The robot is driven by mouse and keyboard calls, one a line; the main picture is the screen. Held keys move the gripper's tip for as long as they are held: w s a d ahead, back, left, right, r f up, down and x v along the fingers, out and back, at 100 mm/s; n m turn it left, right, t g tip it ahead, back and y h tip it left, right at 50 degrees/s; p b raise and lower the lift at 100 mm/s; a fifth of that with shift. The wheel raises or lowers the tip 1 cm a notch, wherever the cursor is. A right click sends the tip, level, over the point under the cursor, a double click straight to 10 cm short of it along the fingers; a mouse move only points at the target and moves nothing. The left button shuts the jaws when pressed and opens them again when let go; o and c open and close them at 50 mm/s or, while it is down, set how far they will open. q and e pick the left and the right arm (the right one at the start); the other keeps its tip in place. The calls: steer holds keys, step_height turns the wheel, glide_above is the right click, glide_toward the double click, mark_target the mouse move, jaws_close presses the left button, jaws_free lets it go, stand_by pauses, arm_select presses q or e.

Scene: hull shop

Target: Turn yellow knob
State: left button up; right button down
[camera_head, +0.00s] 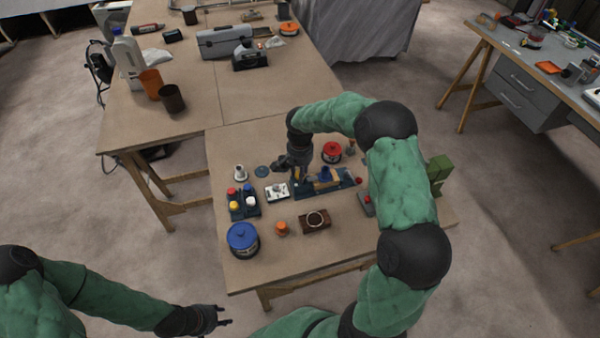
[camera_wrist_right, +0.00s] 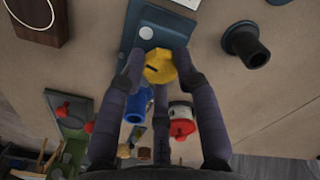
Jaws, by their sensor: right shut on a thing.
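The yellow knob (camera_wrist_right: 159,67) sits on a blue-grey panel (camera_wrist_right: 160,20) in the right wrist view. A dark pointer mark shows on its face. My right gripper (camera_wrist_right: 160,75) has its fingers around the knob and is shut on it. In the head view my right gripper (camera_head: 298,182) is over the left part of the blue base (camera_head: 340,188) on the table; the knob there is hidden by the fingers. My left gripper (camera_head: 226,322) is open and empty, low in the head view, apart from the table.
Near the base stand a red-lidded pot (camera_head: 331,152), a white switch plate (camera_head: 277,191), a wooden box (camera_head: 314,222), an orange knob (camera_head: 281,228), a blue-lidded jar (camera_head: 242,240) and a tray of coloured buttons (camera_head: 243,203). The table's front right has free room.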

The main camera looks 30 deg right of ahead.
steer(key=m+b, duration=0.1)
steer(key=m, duration=0.7)
steer(key=shift+m+b, duration=0.3)
steer(key=shift+m, duration=0.3)
steer(key=c, duration=0.9)
jaws_free()
steer(key=shift+r, duration=0.1)
step_height(320, 180, up, 12)
